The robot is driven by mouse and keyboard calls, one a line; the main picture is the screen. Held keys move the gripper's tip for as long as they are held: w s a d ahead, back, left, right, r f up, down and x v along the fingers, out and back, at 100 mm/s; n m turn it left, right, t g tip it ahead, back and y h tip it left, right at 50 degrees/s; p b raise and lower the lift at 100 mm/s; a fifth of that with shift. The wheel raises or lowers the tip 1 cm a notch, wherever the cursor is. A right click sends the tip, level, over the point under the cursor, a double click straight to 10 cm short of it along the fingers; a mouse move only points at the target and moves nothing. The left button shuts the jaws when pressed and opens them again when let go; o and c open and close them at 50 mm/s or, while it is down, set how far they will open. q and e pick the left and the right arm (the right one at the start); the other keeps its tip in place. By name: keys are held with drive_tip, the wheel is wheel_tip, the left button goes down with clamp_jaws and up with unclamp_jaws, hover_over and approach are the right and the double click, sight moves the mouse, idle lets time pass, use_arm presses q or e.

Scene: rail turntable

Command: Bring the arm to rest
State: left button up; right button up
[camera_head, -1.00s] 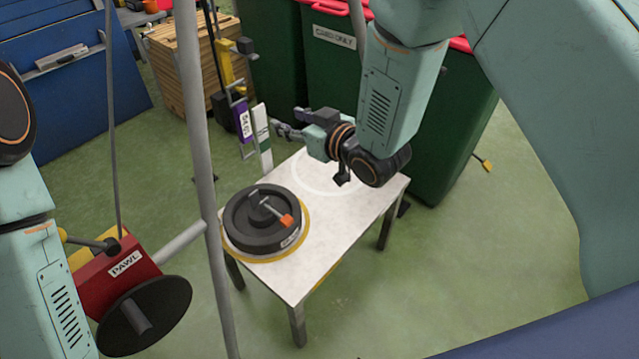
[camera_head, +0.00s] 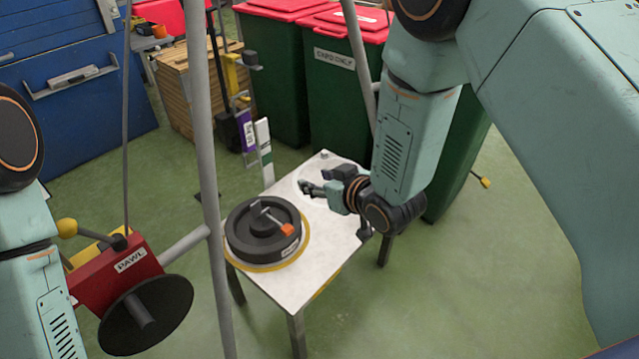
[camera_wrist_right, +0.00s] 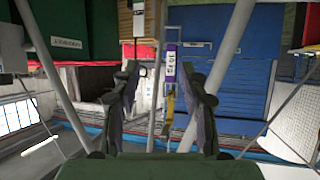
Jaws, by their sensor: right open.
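My right arm comes in from the upper right in the head view. Its gripper (camera_head: 312,187) is over the far part of the white table (camera_head: 290,290), pointing left, with nothing between its fingers. In the right wrist view the two fingers of the right gripper (camera_wrist_right: 166,100) stand apart, open and empty. My left arm shows at the left edge of the head view, but its gripper is out of view.
A black round turntable (camera_head: 262,238) with an orange-tipped handle sits on the table. A grey pole (camera_head: 203,130) and red PAWL box (camera_head: 115,270) stand left of it. Green bins (camera_head: 335,105) stand behind.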

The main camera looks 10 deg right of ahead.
drive_tip(key=s+d+f+m+g+h+b, duration=0.1)
drive_tip(key=s+d+f+g+h, duration=0.2)
drive_tip(key=s+f, duration=0.55)
drive_tip(key=s+d+f+m+g+h+b, duration=0.1)
drive_tip(key=s+d+f+m+g+b, duration=0.15)
drive_tip(key=s+d+f, duration=0.4)
drive_tip(key=s+f+g+b, duration=0.1)
drive_tip(key=s+f+g, duration=0.2)
drive_tip(key=s, duration=0.8)
drive_tip(key=s+d+f+m+g+b, duration=0.1)
drive_tip(key=s+f, duration=0.5)
drive_tip(key=s, duration=0.6)
drive_tip(key=shift+f+g+h+b, duration=0.25)
drive_tip(key=shift+g+h+b, duration=0.15)
drive_tip(key=shift+g+b, duration=0.5)
drive_tip(key=shift+s, duration=0.2)
drive_tip(key=shift+w, duration=0.1)
